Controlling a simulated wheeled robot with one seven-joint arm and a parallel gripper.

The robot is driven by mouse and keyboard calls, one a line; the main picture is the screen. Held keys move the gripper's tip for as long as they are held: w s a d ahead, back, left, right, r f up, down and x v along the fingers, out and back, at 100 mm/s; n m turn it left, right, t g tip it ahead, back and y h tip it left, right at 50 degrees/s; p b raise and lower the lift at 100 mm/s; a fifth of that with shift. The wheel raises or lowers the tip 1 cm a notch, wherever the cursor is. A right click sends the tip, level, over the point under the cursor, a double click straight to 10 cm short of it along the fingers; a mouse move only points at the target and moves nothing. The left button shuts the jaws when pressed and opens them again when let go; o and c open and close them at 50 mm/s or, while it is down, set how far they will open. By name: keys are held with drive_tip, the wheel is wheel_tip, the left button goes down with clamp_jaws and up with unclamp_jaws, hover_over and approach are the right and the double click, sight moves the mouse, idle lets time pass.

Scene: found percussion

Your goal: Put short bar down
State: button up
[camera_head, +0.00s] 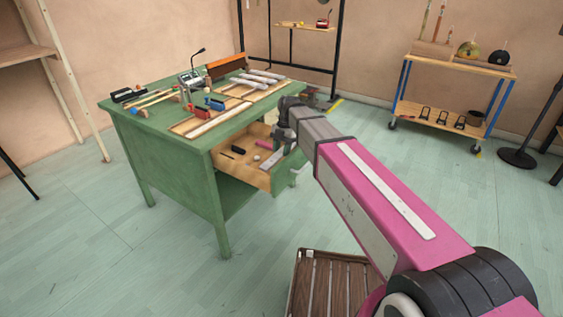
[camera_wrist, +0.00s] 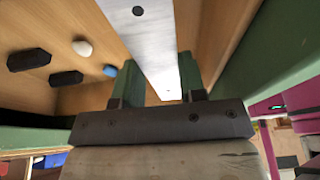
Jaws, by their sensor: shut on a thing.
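The short bar is a flat, silver-grey metal bar (camera_wrist: 150,40) with a small dark hole near each end. In the wrist view it lies between the two fingers of my gripper (camera_wrist: 158,82), which is shut on it. The bar stretches away from the fingers over the wooden drawer floor. In the head view my gripper (camera_head: 283,147) is at the open drawer (camera_head: 236,174) of the green workbench, partly hidden by my arm. I cannot tell whether the bar touches the drawer floor.
The drawer also holds black blocks (camera_wrist: 30,59), a white rounded piece (camera_wrist: 82,48) and a small blue piece (camera_wrist: 110,71). The green workbench top (camera_head: 150,122) carries several bars and tools. A wooden slatted crate (camera_head: 330,285) stands in front.

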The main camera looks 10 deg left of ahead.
drive_tip(key=shift+f, duration=2.75)
drive_tip(key=o, duration=1.1)
drive_tip(key=v, duration=1.2)
drive_tip(key=shift+d, duration=0.1)
